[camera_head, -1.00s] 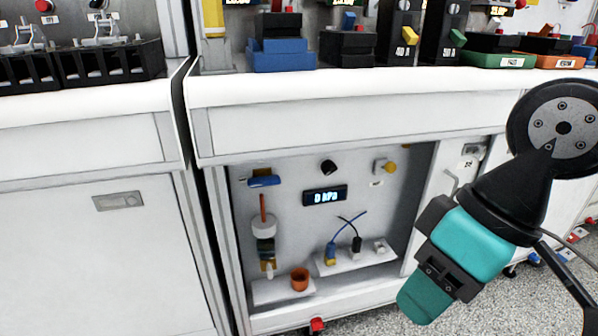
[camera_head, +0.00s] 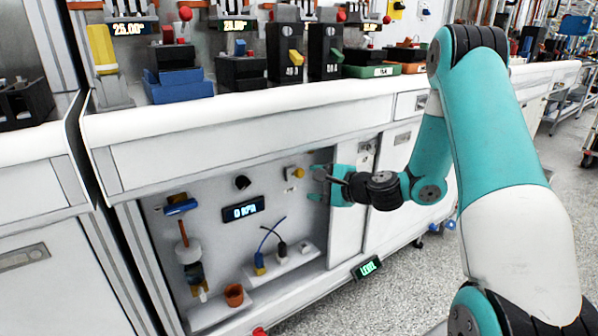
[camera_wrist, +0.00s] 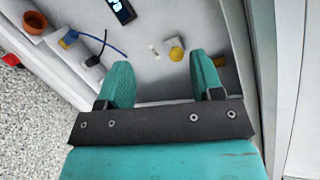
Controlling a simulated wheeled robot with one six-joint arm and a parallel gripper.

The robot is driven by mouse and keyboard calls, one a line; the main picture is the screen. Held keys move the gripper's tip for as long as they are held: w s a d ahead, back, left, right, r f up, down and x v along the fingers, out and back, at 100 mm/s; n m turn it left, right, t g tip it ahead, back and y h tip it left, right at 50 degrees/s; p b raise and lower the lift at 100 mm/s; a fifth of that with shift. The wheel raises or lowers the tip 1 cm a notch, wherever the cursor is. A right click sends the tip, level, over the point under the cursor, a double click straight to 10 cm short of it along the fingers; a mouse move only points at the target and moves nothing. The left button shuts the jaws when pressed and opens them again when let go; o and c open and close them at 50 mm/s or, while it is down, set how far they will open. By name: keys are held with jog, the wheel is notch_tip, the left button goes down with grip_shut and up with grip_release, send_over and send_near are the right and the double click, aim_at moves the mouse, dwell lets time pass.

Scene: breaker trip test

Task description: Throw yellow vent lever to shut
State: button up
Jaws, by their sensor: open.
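A small yellow knob (camera_head: 298,172) sits on a white mount at the upper right of the recessed panel under the counter. It also shows in the wrist view (camera_wrist: 177,50), beyond my fingertips and nearer the right finger. A larger yellow upright handle (camera_head: 102,48) stands on a grey base on the counter at the upper left. No readable label tells which is the vent lever. My gripper (camera_head: 316,183) is open and empty, just right of the knob in the head view. In the wrist view, its teal fingers (camera_wrist: 160,62) are spread, apart from the knob.
The panel bears a lit display (camera_head: 243,208), a black knob (camera_head: 242,182), a blue handle (camera_head: 180,206) and an orange cup (camera_head: 234,295). A white side wall (camera_head: 347,225) bounds the recess on the right. Breaker units line the counter above.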

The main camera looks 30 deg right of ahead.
aim_at(303, 175)
jog(key=d+f+m+t+h, duration=0.1)
jog(key=d+f+m+h, duration=0.25)
jog(key=d, duration=0.35)
jog(key=shift+m+y, duration=0.25)
jog(key=shift+m, duration=0.2)
jog(key=x, duration=1.1)
jog(key=r+x, duration=0.1)
jog(key=x, duration=0.4)
jog(key=shift+w+a+f, duration=0.15)
jog(key=shift+w+a, duration=0.15)
jog(key=shift+w, duration=0.15)
jog(key=c, duration=0.9)
